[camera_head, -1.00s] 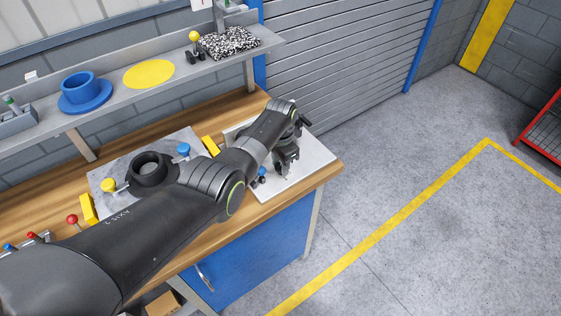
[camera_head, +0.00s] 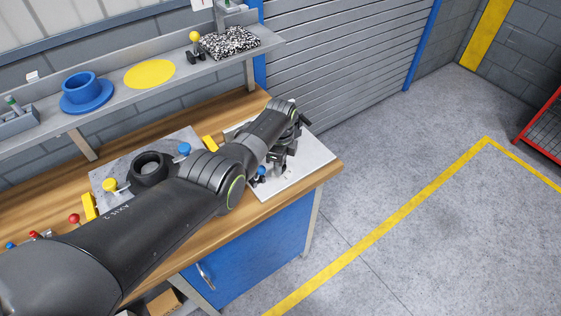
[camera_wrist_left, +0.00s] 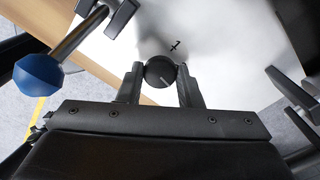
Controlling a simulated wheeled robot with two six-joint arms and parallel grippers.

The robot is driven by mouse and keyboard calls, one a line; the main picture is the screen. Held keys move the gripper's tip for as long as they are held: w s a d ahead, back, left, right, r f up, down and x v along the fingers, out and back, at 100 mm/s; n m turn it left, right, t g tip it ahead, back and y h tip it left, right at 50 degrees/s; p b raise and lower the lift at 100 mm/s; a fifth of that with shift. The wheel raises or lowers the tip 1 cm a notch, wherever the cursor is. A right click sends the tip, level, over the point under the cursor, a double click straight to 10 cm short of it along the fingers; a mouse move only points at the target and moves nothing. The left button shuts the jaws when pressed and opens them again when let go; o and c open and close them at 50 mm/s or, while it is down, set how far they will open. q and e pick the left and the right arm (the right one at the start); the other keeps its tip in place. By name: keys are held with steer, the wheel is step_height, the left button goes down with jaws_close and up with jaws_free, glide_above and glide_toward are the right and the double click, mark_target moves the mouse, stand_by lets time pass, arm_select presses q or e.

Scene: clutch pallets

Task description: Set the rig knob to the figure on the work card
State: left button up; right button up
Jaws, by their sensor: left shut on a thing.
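The rig is a white board (camera_head: 312,165) at the right end of the wooden bench. My left gripper (camera_head: 280,160) is over it, partly hidden by its own arm. In the left wrist view my left gripper (camera_wrist_left: 160,78) is shut on the black round knob (camera_wrist_left: 159,70), one finger on each side. A pale pointer line on the knob slants toward the lower right. A small dark mark (camera_wrist_left: 175,45) is on the white board just beyond the knob; I cannot read it surely. I cannot make out a figure on any work card. My right gripper is not in view.
A blue-ended lever (camera_wrist_left: 40,75) stands close left of the gripper. A grey plate with a black ring (camera_head: 152,168) and yellow and blue knobs lies left on the bench. The shelf (camera_head: 110,90) behind holds a blue cup (camera_head: 79,88).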

arm_select(q)
steer(key=m, duration=0.3)
steer(key=shift+m, duration=0.4)
steer(key=m, duration=0.4)
steer(key=shift+m, duration=0.3)
steer(key=m, duration=0.4)
steer(key=shift+m, duration=1.8)
steer(key=o, duration=1)
